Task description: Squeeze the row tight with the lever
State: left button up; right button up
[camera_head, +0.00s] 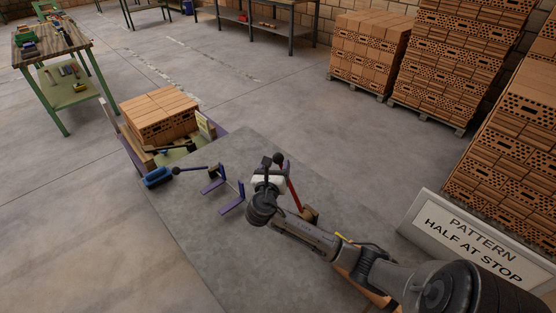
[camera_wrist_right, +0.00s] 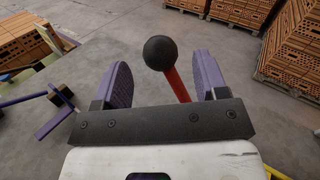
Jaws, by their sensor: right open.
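The lever (camera_wrist_right: 174,82) is a red rod with a black ball knob (camera_wrist_right: 160,52). In the head view the lever (camera_head: 292,186) rises from a small brown block on the grey table, right beside my right gripper (camera_head: 268,166). In the right wrist view my right gripper (camera_wrist_right: 161,78) is open, its purple fingers on either side of the knob and rod. I see a gap to each finger. The bricks (camera_head: 160,116) form a stacked block in a purple-edged tray at the far left end of the table. My left gripper is not in view.
Purple brackets (camera_head: 231,208) stand on the table left of my right gripper. A black-knobbed rod (camera_head: 192,169) and a blue object (camera_head: 157,178) lie near the tray. A pattern sign (camera_head: 471,245) stands at right. The table's (camera_head: 195,225) near left is clear.

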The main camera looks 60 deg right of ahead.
aim_at(276, 162)
jog(key=shift+b+x, duration=0.3)
jog(key=shift+x, duration=1.8)
